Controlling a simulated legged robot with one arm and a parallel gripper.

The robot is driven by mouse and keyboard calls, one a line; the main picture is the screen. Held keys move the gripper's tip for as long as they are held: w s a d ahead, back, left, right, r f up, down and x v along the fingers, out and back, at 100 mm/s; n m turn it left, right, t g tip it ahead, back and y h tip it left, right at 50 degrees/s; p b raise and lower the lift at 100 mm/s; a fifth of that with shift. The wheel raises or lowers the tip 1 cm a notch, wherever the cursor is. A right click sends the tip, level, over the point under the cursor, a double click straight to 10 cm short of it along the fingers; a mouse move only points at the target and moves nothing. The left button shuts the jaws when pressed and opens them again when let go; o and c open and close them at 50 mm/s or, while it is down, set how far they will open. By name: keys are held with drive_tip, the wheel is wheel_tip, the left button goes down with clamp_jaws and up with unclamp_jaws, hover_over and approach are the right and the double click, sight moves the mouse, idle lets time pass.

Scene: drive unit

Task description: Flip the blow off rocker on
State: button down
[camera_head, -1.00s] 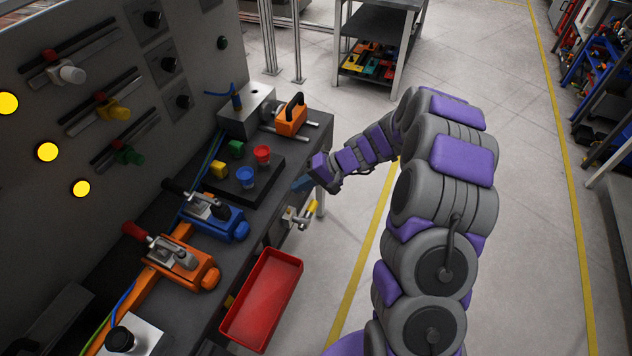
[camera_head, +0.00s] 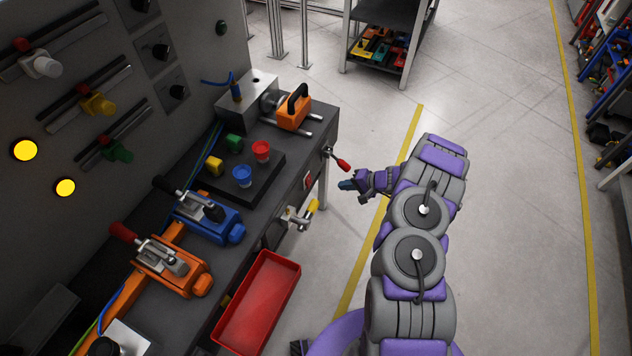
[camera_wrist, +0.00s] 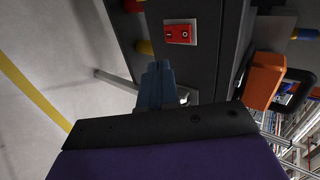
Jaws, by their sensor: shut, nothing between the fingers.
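A red rocker switch (camera_wrist: 180,33) in a light frame is set in the dark side face of the bench, in the upper middle of the wrist view. White marks show on it, but I cannot tell which way it is tipped. In the head view the red rocker (camera_head: 308,180) is small on the bench's right side. My gripper (camera_head: 346,185) is right of it, apart from the bench. In the wrist view my gripper's blue-grey fingers (camera_wrist: 157,72) are together and empty, pointing toward the panel, below and left of the rocker, not touching it.
A red-tipped lever (camera_head: 340,162) sticks out from the bench near my gripper. A yellow-handled valve (camera_head: 305,212) and a red tray (camera_head: 258,300) are on the same side. An orange handled block (camera_head: 294,112) stands on top. Floor to the right is clear.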

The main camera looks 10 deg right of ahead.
sight(309, 181)
drive_tip(key=w+r+b+x, duration=0.1)
drive_tip(key=b+x, duration=0.2)
drive_tip(key=x, duration=1)
drive_tip(key=shift+a, duration=0.25)
drive_tip(key=shift+f, duration=0.1)
drive_tip(key=shift+w+a+f+t+y, duration=0.1)
drive_tip(key=shift+t+y, duration=0.2)
idle(0.4)
